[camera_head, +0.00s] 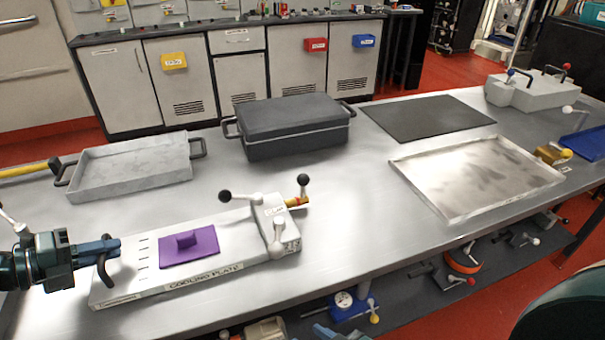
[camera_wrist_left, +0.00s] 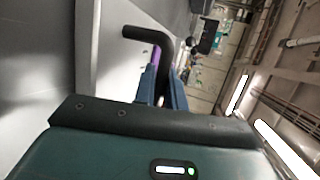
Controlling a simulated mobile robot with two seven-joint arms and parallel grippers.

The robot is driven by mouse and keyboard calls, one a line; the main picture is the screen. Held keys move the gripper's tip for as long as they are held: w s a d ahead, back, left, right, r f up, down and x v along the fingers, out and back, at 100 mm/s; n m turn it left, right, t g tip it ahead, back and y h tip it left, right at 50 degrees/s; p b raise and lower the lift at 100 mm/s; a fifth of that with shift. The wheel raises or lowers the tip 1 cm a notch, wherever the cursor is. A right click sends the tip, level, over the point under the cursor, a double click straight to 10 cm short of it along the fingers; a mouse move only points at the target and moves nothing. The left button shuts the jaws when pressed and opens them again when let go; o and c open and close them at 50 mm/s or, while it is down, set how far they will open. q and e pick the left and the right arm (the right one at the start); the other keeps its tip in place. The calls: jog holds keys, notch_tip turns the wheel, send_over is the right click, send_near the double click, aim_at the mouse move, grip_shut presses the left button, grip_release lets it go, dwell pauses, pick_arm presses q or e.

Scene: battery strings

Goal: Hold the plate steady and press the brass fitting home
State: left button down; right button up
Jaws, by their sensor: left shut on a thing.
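The cooling plate (camera_head: 215,283) is a long pale block lying on the steel bench, with a purple piece (camera_head: 190,247) on top. A brass fitting (camera_head: 297,201) sticks out at the far right of its end block (camera_head: 277,222), among black and grey ball-ended levers. It is partly hidden, so I cannot tell how deep it sits. My left gripper (camera_head: 112,246) is shut on the black handle (camera_head: 104,272) at the plate's left end. The handle also shows between the blue fingers in the left wrist view (camera_wrist_left: 152,36). A bluish part at the bottom edge may be my right gripper (camera_head: 330,332).
Behind the plate stand a grey tray (camera_head: 130,170) and a dark lidded box (camera_head: 295,128). To the right are a shallow metal tray (camera_head: 475,175), a black mat (camera_head: 428,116) and a brass block (camera_head: 550,153). Bench space right of the plate is clear.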

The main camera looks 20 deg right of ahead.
pick_arm(q)
jog(key=shift+f, duration=0.4)
dwell(1.0)
